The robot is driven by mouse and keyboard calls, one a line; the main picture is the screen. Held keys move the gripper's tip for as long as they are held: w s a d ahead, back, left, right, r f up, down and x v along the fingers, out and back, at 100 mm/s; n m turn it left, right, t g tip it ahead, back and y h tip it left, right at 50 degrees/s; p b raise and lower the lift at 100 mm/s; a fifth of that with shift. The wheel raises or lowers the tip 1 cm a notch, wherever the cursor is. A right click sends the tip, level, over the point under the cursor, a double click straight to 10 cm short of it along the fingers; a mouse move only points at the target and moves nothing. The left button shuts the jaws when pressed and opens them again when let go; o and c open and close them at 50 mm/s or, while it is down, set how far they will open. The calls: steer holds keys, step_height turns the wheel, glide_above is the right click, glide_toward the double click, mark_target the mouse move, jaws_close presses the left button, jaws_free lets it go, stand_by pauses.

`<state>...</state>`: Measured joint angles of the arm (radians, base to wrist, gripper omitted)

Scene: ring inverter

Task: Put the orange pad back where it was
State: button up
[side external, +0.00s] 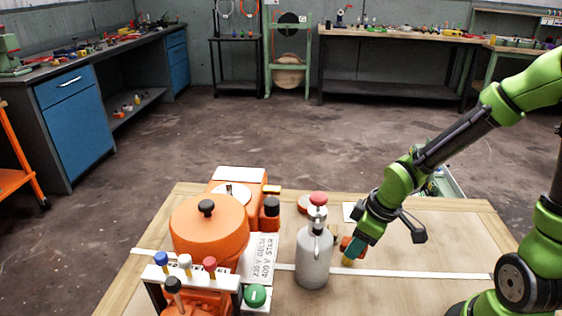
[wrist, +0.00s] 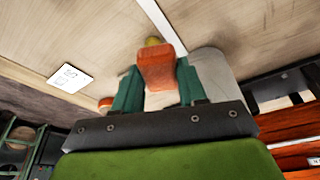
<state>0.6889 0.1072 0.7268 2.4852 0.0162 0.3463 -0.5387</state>
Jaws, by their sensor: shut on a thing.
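An orange pad (wrist: 156,68) is held between the two teal fingers of my gripper (wrist: 158,88) in the wrist view. In the side view my gripper (side external: 352,249) is low over the table, just right of the grey bottle. Part of the orange pad (side external: 344,243) shows there beside the fingers. A small yellow piece (wrist: 153,41) shows past the pad's far end, and low by the fingertips in the side view (side external: 347,262). I cannot tell whether it is joined to the pad or whether the pad touches the table.
The grey bottle (side external: 313,262) with a red cap stands close to my gripper. The orange machine (side external: 208,232) with a domed lid stands left of it, a labelled plate (side external: 264,257) between. A white card (wrist: 70,78) lies flat. The wooden table's right side (side external: 450,247) is largely clear.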

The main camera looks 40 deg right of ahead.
glide_above(298, 231)
steer(key=s, duration=0.1)
steer(key=shift+d+f, duration=0.25)
steer(key=shift+f, duration=2.2)
steer(key=shift+s+f, duration=0.1)
steer(key=shift+f, duration=0.05)
steer(key=o, duration=1.1)
